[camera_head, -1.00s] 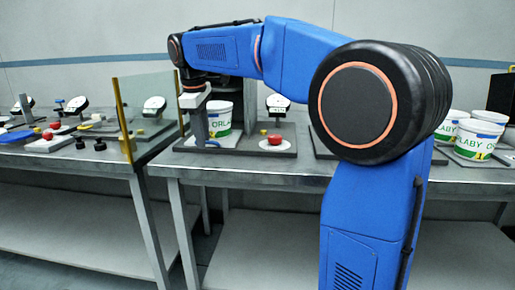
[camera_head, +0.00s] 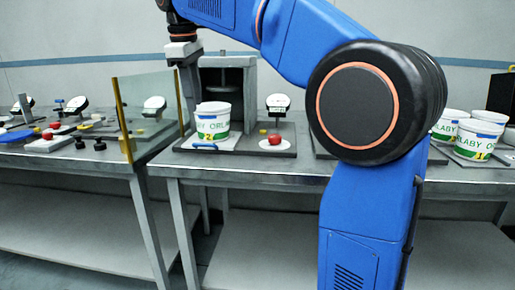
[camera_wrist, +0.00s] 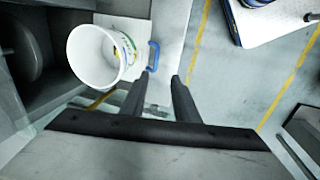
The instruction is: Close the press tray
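The grey press (camera_head: 229,88) stands at the back of the near table with a dark plate inside. Its white tray (camera_head: 222,142) is out in front and carries a white tub (camera_head: 212,124) with green lettering. The tray's blue handle (camera_head: 204,147) is at its front edge; it also shows in the wrist view (camera_wrist: 153,56). My gripper (camera_head: 192,100) points down left of the tub. In the wrist view its two fingers (camera_wrist: 161,78) are apart with nothing between them, and their tips appear close to the handle. Contact with it cannot be told.
A red knob (camera_head: 275,140) on a white disc and a small display (camera_head: 277,102) are right of the press. A yellow-edged clear panel (camera_head: 146,110) stands at the left. More tubs (camera_head: 475,138) stand at the right. The lower shelf looks clear.

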